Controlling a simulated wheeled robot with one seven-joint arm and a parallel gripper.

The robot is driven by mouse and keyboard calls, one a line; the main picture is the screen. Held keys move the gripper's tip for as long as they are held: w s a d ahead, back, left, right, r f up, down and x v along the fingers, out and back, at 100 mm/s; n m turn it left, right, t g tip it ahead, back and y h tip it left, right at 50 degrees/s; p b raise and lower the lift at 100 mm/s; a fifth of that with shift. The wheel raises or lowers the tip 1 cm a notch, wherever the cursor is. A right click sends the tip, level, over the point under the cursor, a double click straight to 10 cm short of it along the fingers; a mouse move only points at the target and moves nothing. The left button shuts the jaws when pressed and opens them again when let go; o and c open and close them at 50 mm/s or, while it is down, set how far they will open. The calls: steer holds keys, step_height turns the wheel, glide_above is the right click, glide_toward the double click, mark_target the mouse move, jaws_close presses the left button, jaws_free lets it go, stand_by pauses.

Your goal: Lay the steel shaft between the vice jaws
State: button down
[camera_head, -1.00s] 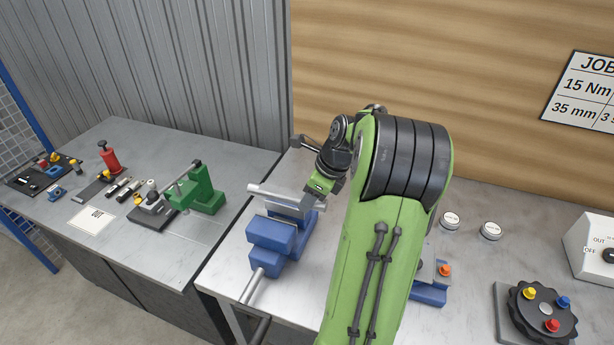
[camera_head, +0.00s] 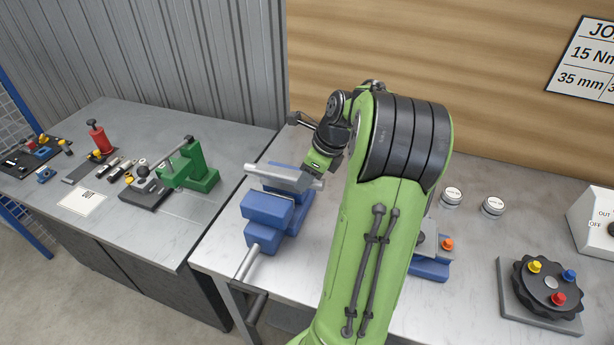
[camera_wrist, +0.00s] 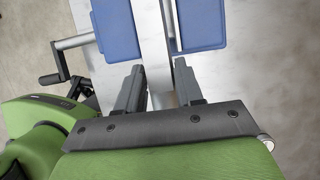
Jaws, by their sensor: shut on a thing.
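The steel shaft (camera_head: 272,172) is a grey bar lying roughly level over the blue vice (camera_head: 268,208) on the right bench. In the wrist view, the shaft (camera_wrist: 153,55) runs up the picture between the dark fingers. There it lines up with the gap between a left blue jaw (camera_wrist: 116,28) and a right blue jaw (camera_wrist: 202,22). My gripper (camera_head: 314,176) is shut on the shaft near its right end; its fingers (camera_wrist: 158,88) also show in the wrist view. I cannot tell whether the shaft touches the vice. My arm hides part of the bench.
A green fixture (camera_head: 195,170), a red cylinder (camera_head: 100,140) and small parts stand on the left bench (camera_head: 120,225). A knobbed turntable (camera_head: 548,285) and two round white-topped buttons (camera_head: 453,195) are on the right bench. A gap separates the benches.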

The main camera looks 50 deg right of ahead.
steer(key=shift+f+b, duration=1.55)
steer(key=shift+b, duration=0.35)
steer(key=shift+f+b, duration=1.25)
steer(key=shift+f, duration=1.35)
steer(key=c, duration=0.6)
jaws_free()
steer(key=shift+c, duration=0.2)
steer(key=shift+s, duration=0.1)
steer(key=p+v, duration=0.7)
steer(key=v, duration=0.8)
steer(key=shift+r, duration=0.35)
